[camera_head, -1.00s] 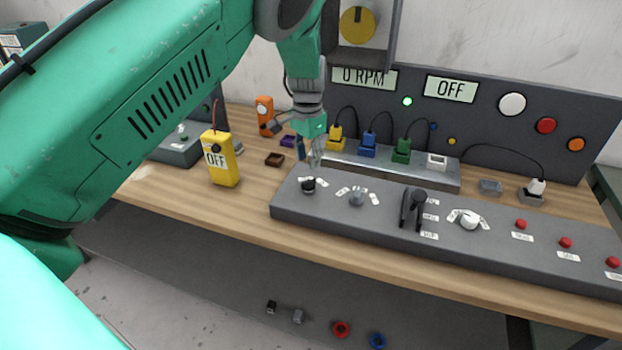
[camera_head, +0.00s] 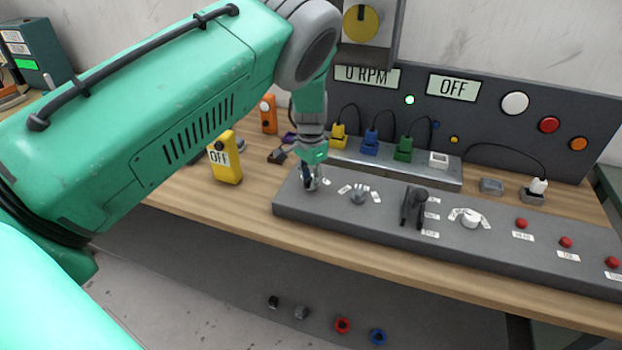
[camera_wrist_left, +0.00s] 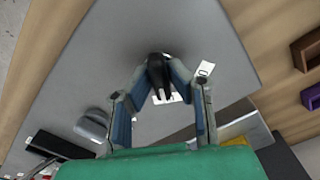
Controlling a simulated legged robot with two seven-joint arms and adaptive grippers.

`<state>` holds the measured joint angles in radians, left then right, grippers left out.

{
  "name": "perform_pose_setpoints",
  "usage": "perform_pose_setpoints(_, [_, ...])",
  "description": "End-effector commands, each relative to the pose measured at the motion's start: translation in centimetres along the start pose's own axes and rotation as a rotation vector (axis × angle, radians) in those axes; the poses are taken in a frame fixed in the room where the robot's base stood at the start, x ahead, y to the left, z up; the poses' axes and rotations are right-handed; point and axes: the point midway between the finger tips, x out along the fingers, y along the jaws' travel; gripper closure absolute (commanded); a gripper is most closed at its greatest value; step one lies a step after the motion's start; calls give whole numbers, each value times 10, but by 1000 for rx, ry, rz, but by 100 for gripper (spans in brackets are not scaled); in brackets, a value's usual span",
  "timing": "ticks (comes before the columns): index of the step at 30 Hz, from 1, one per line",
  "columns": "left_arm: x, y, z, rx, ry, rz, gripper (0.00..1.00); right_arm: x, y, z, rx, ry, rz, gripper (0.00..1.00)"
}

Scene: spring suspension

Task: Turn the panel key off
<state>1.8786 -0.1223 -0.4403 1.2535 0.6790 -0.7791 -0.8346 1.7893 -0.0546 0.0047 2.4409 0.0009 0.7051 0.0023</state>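The panel key is a small black knob at the left end of the grey control panel (camera_head: 450,228). In the head view it is mostly hidden by my left gripper (camera_head: 312,184), which points down onto it. In the left wrist view the black key (camera_wrist_left: 158,72) sits between the two fingertips of my left gripper (camera_wrist_left: 160,76). The fingers lean inward, and their tips appear to touch the key on both sides. White labels lie beside the key. My right gripper is not in view.
To the right on the panel are a grey knob (camera_head: 358,195), a black lever (camera_head: 414,205), a white knob (camera_head: 470,218) and red buttons (camera_head: 521,223). A yellow OFF box (camera_head: 226,160) stands to the left. The display (camera_head: 453,86) behind reads OFF.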

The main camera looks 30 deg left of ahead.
Motion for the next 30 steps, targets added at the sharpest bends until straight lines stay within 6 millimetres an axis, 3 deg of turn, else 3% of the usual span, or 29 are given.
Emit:
perform_pose_setpoints(14, [0,-1,0,-100,2,-3,100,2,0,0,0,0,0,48])
perform_pose_setpoints(30, [-1,-1,-1,-574,4,-3,100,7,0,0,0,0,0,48])
